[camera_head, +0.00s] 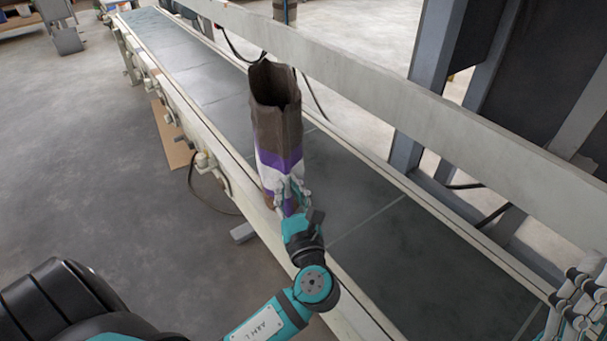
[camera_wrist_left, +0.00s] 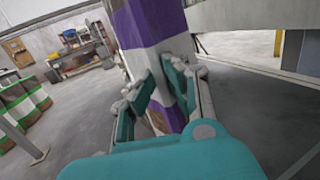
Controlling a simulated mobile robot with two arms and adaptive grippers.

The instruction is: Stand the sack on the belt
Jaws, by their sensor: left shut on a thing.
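The sack (camera_head: 276,130) is brown with purple and white bands and has an open top. In the head view it is upright over the near side of the belt (camera_head: 365,205). I cannot tell whether its bottom touches the belt. My left gripper (camera_head: 289,192) is shut on the lower part of the sack, which hides part of it. In the left wrist view the sack (camera_wrist_left: 150,30) runs between the fingers of the left gripper (camera_wrist_left: 160,92). My right gripper (camera_head: 577,305) shows only partly at the lower right edge, apart from the sack.
A long pale rail (camera_head: 420,110) runs along the far side of the belt. Dark steel posts (camera_head: 425,75) stand behind it. A cardboard piece (camera_head: 172,135) lies on the floor at left. The belt surface around the sack is clear.

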